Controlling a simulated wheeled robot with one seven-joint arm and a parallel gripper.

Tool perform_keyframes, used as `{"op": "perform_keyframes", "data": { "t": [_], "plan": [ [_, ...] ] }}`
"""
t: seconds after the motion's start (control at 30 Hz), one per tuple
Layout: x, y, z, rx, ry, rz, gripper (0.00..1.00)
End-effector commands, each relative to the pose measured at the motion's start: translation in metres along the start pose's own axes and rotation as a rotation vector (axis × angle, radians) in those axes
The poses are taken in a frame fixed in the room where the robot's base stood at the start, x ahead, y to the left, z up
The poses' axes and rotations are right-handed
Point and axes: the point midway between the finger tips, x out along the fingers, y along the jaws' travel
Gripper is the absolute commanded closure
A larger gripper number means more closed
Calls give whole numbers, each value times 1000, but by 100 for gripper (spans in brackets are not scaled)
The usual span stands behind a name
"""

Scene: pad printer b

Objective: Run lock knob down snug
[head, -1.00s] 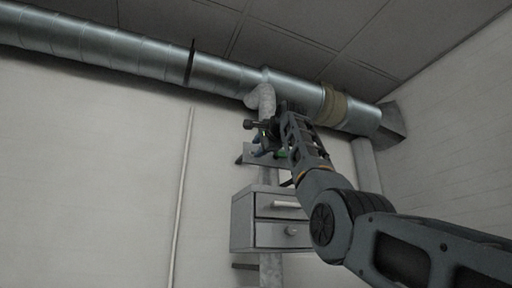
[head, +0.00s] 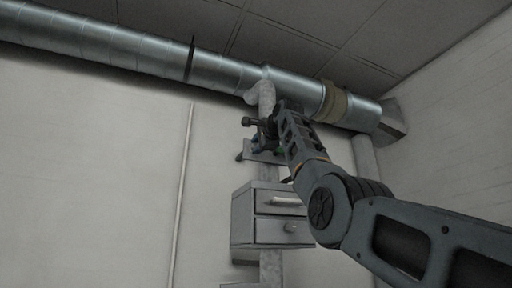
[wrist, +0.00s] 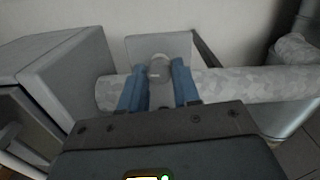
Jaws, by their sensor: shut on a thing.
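A short grey round knob (wrist: 159,69) sits between the two blue fingers of my gripper (wrist: 159,85) in the wrist view. The fingers are shut on it from both sides and hide its flanks. A flat light-grey plate (wrist: 168,46) stands behind the knob. In the head view my gripper (head: 258,143) is in front of the plate (head: 249,156), beside the mottled column. The knob cannot be made out there, and its thread and seating are hidden in both views.
A grey two-drawer cabinet (head: 242,222) is just below the gripper and appears at the left in the wrist view (wrist: 68,75). The mottled column (wrist: 245,84) passes close by the fingers. A metal duct (head: 140,53) runs overhead.

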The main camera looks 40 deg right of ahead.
Motion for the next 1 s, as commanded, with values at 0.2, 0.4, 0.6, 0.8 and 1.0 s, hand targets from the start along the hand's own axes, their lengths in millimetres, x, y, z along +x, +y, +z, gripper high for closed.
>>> {"op": "perform_keyframes", "data": {
  "t": [0.2,0.4,0.6,0.8,1.0],
  "plan": [
    [0,1,0,211,-1,2,86],
    [0,1,0,230,0,3,86],
    [0,1,1,301,-1,3,86],
    [1,2,1,493,-1,4,86],
    [1,2,0,512,0,4,86]
  ]
}}
